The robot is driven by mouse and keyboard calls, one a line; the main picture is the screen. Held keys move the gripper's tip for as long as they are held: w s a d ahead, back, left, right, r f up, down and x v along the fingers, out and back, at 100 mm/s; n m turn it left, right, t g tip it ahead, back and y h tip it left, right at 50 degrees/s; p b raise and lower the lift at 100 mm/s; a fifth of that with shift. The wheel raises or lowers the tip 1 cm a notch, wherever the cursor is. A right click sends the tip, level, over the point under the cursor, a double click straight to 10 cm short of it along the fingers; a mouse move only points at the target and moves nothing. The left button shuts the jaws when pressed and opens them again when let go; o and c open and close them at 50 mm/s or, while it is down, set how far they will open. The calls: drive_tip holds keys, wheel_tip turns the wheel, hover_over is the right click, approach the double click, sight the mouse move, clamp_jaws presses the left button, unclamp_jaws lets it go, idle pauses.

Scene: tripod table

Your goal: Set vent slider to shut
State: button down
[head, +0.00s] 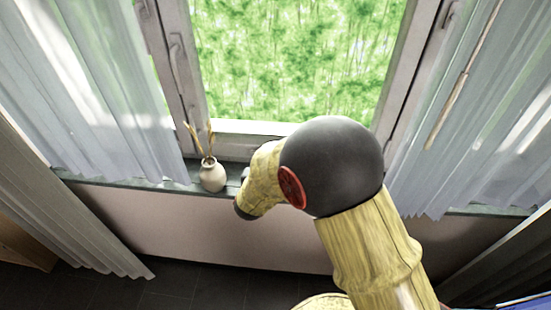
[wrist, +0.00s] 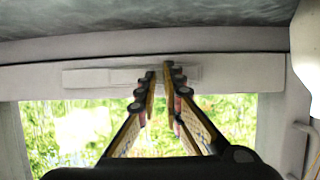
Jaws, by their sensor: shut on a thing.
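In the wrist view the vent (wrist: 88,78) is a pale, flat strip on the light window rail, between the grey ledge and the green pane. My gripper (wrist: 160,72) reaches it with both fingertips close together near the right part of the strip. The jaws are shut on the vent slider, which is small and mostly hidden between and behind the fingertips. A lighter raised plate shows on both sides of the tips. In the head view my arm covers the vent, and the gripper is mostly hidden behind the wrist.
A white vase (head: 212,175) with dry stems stands on the sill just left of my wrist; its side shows at the right edge of the wrist view (wrist: 306,55). Sheer curtains (head: 95,85) hang on both sides. A window handle (head: 180,62) is at the left.

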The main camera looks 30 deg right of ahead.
drive_tip(key=shift+w+a, duration=0.3)
drive_tip(key=shift+a, duration=0.1)
drive_tip(key=c, duration=1.9)
unclamp_jaws()
drive_tip(key=v, duration=1.2)
drive_tip(key=shift+a, duration=0.1)
